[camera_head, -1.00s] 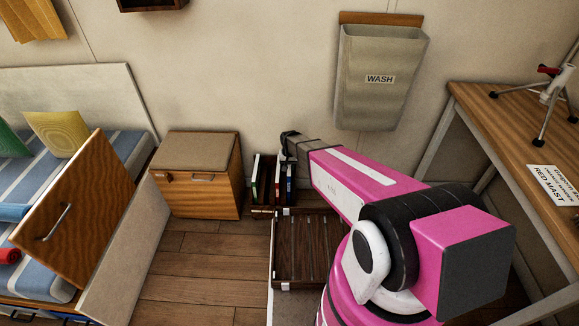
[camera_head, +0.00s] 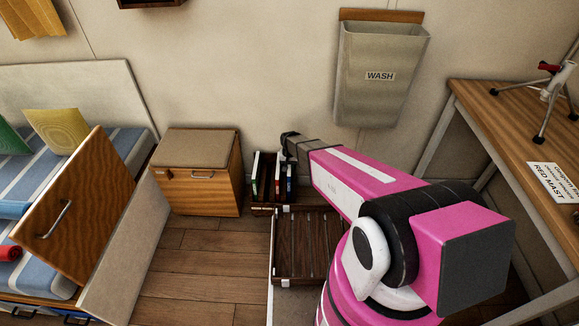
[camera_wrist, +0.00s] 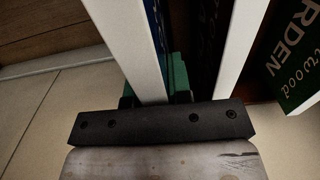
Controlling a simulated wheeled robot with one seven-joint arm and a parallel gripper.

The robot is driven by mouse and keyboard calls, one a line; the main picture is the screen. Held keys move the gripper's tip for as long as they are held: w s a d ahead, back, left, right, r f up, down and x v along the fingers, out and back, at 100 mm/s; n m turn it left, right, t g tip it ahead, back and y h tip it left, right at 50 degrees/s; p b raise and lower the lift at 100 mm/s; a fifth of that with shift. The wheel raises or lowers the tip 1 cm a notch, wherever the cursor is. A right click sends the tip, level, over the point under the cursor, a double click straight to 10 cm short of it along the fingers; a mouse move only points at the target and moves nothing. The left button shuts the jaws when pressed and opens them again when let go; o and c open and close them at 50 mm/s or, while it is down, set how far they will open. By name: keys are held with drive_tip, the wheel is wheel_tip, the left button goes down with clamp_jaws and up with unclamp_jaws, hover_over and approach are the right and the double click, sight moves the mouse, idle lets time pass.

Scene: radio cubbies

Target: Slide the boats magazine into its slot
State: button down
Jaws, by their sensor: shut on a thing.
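In the wrist view my gripper (camera_wrist: 155,98) is shut on the edge of a white-edged magazine (camera_wrist: 128,45). A strip of blue cover shows on its right side, but its title is not readable. A second white edge (camera_wrist: 237,45) stands to the right, with a dark gap between. In the head view my gripper's fingers are hidden beyond my pink arm, over the right part of a small dark rack (camera_head: 264,208). The rack holds several upright magazines, including a green one (camera_head: 255,178) and a blue one (camera_head: 289,181). The held magazine's lower end is hidden.
A green garden book (camera_wrist: 300,60) is close on the right in the wrist view. In the head view, a wooden cabinet (camera_head: 202,190) stands left of the rack, an open slatted tray (camera_head: 290,245) in front. A WASH bin (camera_head: 375,95) hangs above. Floor is clear at left front.

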drive_tip(key=shift+f, duration=1.25)
drive_tip(key=c, duration=1)
unclamp_jaws()
drive_tip(key=shift+o, duration=0.2)
wheel_tip(320, 180, up, 11)
drive_tip(key=shift+f, duration=0.1)
drive_tip(key=shift+d, duration=0.1)
